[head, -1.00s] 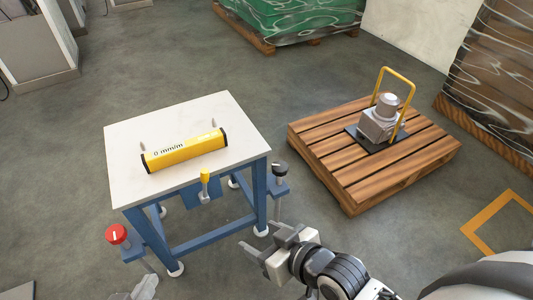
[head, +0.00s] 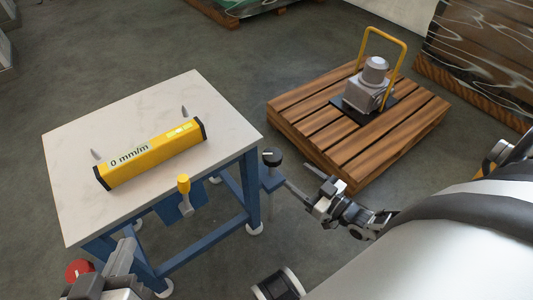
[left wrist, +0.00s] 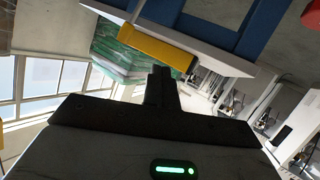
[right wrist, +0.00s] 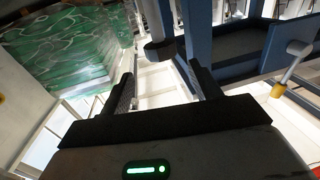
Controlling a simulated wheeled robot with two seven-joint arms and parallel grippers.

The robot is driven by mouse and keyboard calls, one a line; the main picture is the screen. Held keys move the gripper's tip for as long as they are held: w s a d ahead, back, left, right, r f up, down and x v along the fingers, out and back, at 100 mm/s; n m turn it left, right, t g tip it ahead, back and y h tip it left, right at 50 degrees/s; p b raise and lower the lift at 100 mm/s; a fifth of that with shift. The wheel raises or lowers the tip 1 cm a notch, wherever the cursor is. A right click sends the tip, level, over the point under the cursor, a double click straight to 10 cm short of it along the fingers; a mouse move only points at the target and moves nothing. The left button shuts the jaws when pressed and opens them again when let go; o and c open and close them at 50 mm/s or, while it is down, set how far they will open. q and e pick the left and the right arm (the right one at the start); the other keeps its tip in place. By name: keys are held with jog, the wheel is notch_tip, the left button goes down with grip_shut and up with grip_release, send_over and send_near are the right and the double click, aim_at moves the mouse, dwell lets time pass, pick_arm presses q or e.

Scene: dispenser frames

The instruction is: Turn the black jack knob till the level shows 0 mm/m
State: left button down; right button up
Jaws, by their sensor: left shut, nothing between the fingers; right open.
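The yellow level (head: 150,157) lies on the white-topped blue table (head: 90,208), and its display reads 0 mm/m. The black jack knob (head: 272,157) is at the table's right side; it also shows in the right wrist view (right wrist: 158,50), ahead of the fingers. My right gripper (head: 297,176) is open, just to the right of and below the knob, with nothing visible in its grip. My left gripper (head: 130,243) is shut and empty at the lower left, beside the red knob (head: 80,270). In the left wrist view its fingers (left wrist: 162,72) are together.
A yellow-handled lever (head: 184,187) sticks out from the table's front edge. A wooden pallet (head: 420,118) with a grey device (head: 368,88) under a yellow handle is close behind my right gripper. Open floor lies beyond the table.

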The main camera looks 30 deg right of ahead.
aim_at(268, 153)
jog(key=b+x, duration=0.3)
jog(key=x, duration=0.9)
jog(key=shift+w, duration=0.4)
jog(key=shift+a, duration=0.1)
pick_arm(q)
jog(key=shift+w+d+r+n+t+h, duration=0.2)
jog(key=shift+d+r+n+t+h, duration=0.35)
jog(key=shift+r+h, duration=0.2)
pick_arm(e)
jog(key=shift+r, duration=0.1)
jog(key=c, duration=0.7)
